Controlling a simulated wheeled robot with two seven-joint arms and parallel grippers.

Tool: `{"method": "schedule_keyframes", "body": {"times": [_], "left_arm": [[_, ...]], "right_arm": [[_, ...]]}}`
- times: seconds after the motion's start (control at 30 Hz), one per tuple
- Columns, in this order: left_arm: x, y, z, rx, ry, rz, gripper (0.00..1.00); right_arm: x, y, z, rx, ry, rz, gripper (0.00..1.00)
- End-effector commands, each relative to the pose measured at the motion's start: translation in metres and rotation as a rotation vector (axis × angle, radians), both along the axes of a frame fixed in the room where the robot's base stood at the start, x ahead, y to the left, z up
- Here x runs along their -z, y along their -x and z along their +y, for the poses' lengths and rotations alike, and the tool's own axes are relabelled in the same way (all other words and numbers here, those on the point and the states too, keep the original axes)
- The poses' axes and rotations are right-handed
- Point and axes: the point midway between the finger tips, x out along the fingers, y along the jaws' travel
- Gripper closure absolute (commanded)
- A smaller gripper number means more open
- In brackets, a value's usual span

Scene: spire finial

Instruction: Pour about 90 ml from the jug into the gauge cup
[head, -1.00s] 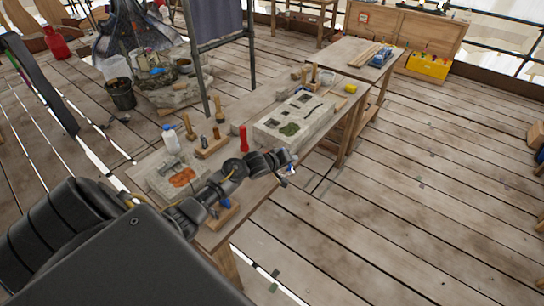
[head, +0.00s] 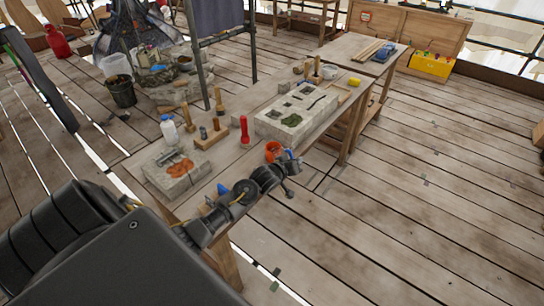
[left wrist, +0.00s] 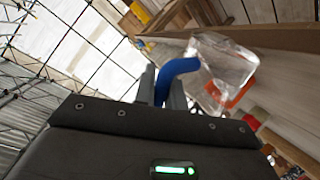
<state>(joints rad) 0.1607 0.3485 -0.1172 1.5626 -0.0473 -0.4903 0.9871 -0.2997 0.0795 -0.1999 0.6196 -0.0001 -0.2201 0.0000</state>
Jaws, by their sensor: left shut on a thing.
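My left gripper (head: 291,161) is over the right edge of the workbench. In the left wrist view the gripper (left wrist: 162,86) is shut on the blue handle of a clear jug (left wrist: 222,64). My right gripper is not in view.

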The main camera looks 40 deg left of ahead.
Motion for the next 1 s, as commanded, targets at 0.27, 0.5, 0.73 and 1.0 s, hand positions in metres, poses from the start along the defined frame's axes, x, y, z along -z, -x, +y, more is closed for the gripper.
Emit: {"method": "schedule_keyframes", "body": {"times": [0.27, 0.5, 0.73, 1.0], "left_arm": [[0.003, -0.001, -0.009, 0.005, -0.062, -0.032, 1.00], [0.002, 0.001, -0.012, 0.003, -0.109, -0.054, 1.00], [0.002, 0.000, -0.013, 0.005, -0.108, -0.053, 1.00], [0.002, 0.000, -0.013, 0.004, -0.107, -0.053, 1.00]], "right_arm": [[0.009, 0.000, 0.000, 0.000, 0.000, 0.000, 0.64], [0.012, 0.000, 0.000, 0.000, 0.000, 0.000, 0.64], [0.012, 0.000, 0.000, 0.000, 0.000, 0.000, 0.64], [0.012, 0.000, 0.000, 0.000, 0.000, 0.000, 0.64]]}}
